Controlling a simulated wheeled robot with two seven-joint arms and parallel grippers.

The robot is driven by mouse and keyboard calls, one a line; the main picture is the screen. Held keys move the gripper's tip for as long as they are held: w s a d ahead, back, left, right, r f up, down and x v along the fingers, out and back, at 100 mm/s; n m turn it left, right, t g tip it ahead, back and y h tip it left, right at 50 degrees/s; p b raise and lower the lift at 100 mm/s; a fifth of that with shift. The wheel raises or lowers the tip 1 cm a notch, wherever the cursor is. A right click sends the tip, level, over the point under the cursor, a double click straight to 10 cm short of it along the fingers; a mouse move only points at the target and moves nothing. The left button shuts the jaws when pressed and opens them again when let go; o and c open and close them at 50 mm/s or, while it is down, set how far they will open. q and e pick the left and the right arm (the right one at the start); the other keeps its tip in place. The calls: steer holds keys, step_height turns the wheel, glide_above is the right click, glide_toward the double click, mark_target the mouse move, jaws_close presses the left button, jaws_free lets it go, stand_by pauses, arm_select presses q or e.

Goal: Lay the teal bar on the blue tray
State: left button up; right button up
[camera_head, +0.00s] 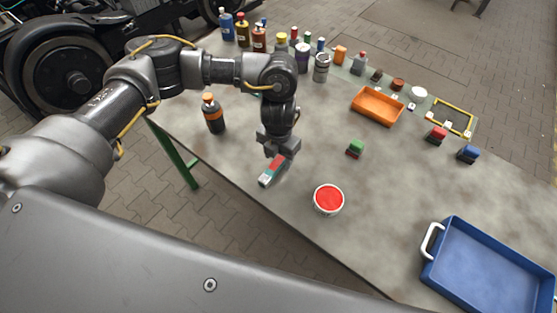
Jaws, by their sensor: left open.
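A small bar (267,179) with teal, red and pale parts lies near the table's front edge, left of the middle. I take it to be the teal bar. My left gripper (277,152) points down at its far end and hides part of it. The gripper is open; I cannot tell whether its fingers touch the bar or stand around it. The blue tray (432,270) is at the lower right, with a white handle on its left side; its visible inside is empty. My right gripper is not in view.
A white tub with red content (328,199) stands between the bar and the tray. A green-and-red block (355,148) is behind it. An orange tray (377,107), a dark orange-capped bottle (213,114) and several bottles stand farther back.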

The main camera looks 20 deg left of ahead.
arm_select(q)
steer(key=shift+f, duration=0.95)
steer(key=shift+c, duration=0.2)
jaws_close()
steer(key=shift+r, duration=0.15)
